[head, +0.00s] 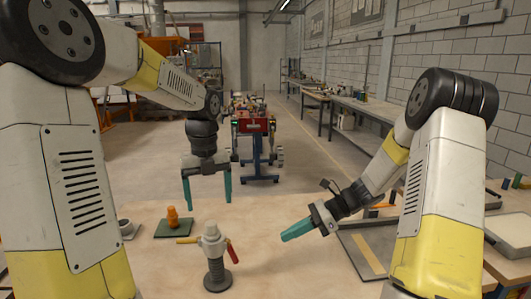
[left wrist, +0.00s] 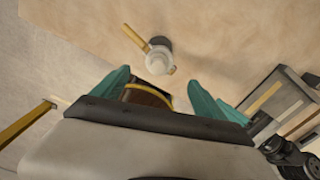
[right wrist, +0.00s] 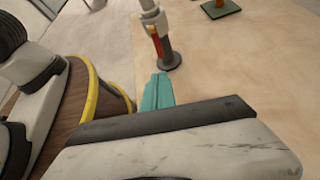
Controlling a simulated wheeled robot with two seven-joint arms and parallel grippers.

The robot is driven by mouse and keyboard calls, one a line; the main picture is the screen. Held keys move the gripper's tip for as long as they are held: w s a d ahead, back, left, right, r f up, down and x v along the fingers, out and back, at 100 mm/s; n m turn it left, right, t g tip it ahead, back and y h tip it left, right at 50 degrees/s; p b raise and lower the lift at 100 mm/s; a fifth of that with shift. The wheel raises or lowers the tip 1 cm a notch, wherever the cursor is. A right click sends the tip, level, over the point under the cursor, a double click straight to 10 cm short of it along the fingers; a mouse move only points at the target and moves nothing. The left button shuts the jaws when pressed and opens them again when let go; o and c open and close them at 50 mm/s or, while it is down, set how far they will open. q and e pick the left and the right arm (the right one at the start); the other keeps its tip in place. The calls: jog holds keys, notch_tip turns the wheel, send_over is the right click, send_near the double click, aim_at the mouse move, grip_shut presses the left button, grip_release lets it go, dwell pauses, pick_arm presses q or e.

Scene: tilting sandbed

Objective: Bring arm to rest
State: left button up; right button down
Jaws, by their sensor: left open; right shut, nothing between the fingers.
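My left gripper (head: 207,190) hangs open with teal fingers pointing down, above the far edge of the tabletop. It is empty and also shows in the left wrist view (left wrist: 160,100). My right gripper (head: 298,230) is shut and empty, pointing left above the right part of the table. Its teal fingers show together in the right wrist view (right wrist: 157,92). A white and grey stand with a dark round base (head: 217,275) stands upright between the arms, apart from both grippers. It carries a yellow handle (head: 188,240) and a red handle (head: 232,252).
An orange piece (head: 172,217) sits on a dark green plate (head: 172,229) at the left. A light grey cup-like part (head: 124,227) is further left. A grey tray (head: 350,248) lies on the right. Bare tabletop surrounds the stand.

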pick_arm(q)
jog(key=shift+s+r, duration=0.15)
jog(key=shift+r, duration=0.2)
jog(key=s+r+n+t+h, duration=0.1)
jog(key=s+r+n+t, duration=0.2)
jog(key=s+n, duration=0.6)
jog(key=s+r+n+t+h, duration=0.1)
jog(key=s+r+n+t, duration=0.2)
jog(key=s+n, duration=0.5)
jog(key=n, duration=1.3)
jog(key=shift+s+d+n, duration=0.35)
jog(key=shift+s+n, duration=0.05)
pick_arm(e)
jog(key=s+d+r+n+t+h, duration=0.3)
jog(key=s+r+n+h, duration=0.2)
jog(key=s+r+n, duration=0.4)
jog(key=s+d+r+n+t+h, duration=0.4)
jog(key=s+r+n, duration=0.5)
jog(key=n, duration=0.1)
jog(key=shift+s+r+h, duration=0.15)
jog(key=shift+r+h, duration=0.2)
jog(key=shift+h, duration=0.05)
